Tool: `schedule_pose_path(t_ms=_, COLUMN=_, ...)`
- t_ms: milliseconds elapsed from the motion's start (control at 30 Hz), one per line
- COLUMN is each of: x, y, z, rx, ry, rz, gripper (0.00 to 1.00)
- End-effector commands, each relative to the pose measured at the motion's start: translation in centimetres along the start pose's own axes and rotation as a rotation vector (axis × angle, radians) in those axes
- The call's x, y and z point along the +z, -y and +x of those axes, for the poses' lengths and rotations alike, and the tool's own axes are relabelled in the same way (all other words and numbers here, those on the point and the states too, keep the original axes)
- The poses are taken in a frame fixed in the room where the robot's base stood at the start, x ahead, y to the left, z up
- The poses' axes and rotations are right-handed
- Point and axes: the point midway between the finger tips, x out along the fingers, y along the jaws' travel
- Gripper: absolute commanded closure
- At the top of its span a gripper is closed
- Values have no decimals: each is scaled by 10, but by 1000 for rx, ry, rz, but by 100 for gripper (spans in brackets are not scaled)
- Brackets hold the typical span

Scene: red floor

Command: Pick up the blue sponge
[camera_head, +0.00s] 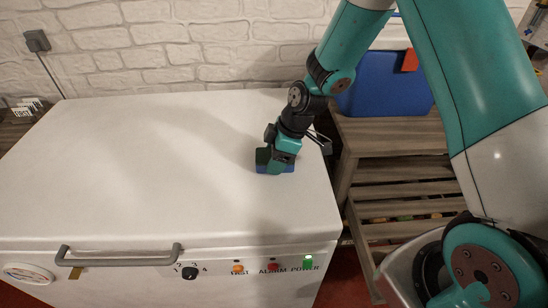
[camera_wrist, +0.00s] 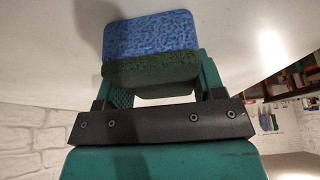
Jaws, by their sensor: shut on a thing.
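The blue sponge (camera_head: 262,168) is on the white chest freezer's lid (camera_head: 130,170), near its right side. In the wrist view the sponge (camera_wrist: 150,38) shows a blue speckled face and a dark green edge layer. My gripper (camera_head: 276,160) points down at the sponge and is shut on it. In the wrist view the green fingers of my gripper (camera_wrist: 158,82) lie on either side of the sponge's dark green part. Whether the sponge touches the lid or is slightly raised I cannot tell.
A blue box (camera_head: 385,85) stands on a wooden slatted shelf unit (camera_head: 400,150) right of the freezer. A grey handle (camera_head: 118,260) and control knob (camera_head: 190,272) are on the freezer's front. A white brick wall (camera_head: 180,45) is behind. Most of the lid is clear.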

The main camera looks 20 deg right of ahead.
Motion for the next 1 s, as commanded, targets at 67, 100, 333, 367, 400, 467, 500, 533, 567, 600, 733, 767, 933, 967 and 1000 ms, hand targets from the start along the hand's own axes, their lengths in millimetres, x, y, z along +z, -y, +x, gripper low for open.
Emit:
schedule_pose_path(t_ms=67, x=-2, y=0, z=-5, rx=1, ry=0, rz=0, gripper=59)
schedule_pose_path(t_ms=100, x=-4, y=-1, z=-8, rx=2, ry=-1, rz=-1, gripper=59)
schedule_pose_path(t_ms=333, x=-23, y=-1, z=-55, rx=8, ry=-3, rz=-4, gripper=59)
schedule_pose_path(t_ms=367, x=-27, y=-1, z=-64, rx=8, ry=-3, rz=-3, gripper=59)
schedule_pose_path(t_ms=400, x=-32, y=-2, z=-76, rx=9, ry=-3, rz=-4, gripper=59)
schedule_pose_path(t_ms=467, x=-39, y=-2, z=-94, rx=9, ry=-4, rz=-3, gripper=59)
schedule_pose_path(t_ms=500, x=-44, y=-1, z=-105, rx=8, ry=-4, rz=-4, gripper=59)
schedule_pose_path(t_ms=533, x=-47, y=-1, z=-113, rx=8, ry=-3, rz=-3, gripper=59)
schedule_pose_path(t_ms=567, x=-50, y=-1, z=-122, rx=8, ry=-3, rz=-3, gripper=59)
schedule_pose_path(t_ms=600, x=-54, y=-1, z=-131, rx=7, ry=-3, rz=-3, gripper=59)
schedule_pose_path(t_ms=733, x=-65, y=-1, z=-158, rx=4, ry=-1, rz=-1, gripper=59)
schedule_pose_path(t_ms=767, x=-67, y=-1, z=-164, rx=5, ry=-1, rz=-2, gripper=59)
schedule_pose_path(t_ms=933, x=-75, y=0, z=-182, rx=2, ry=-1, rz=-1, gripper=59)
schedule_pose_path(t_ms=967, x=-76, y=0, z=-184, rx=2, ry=-1, rz=0, gripper=59)
schedule_pose_path(t_ms=1000, x=-77, y=0, z=-186, rx=1, ry=0, rz=0, gripper=59)
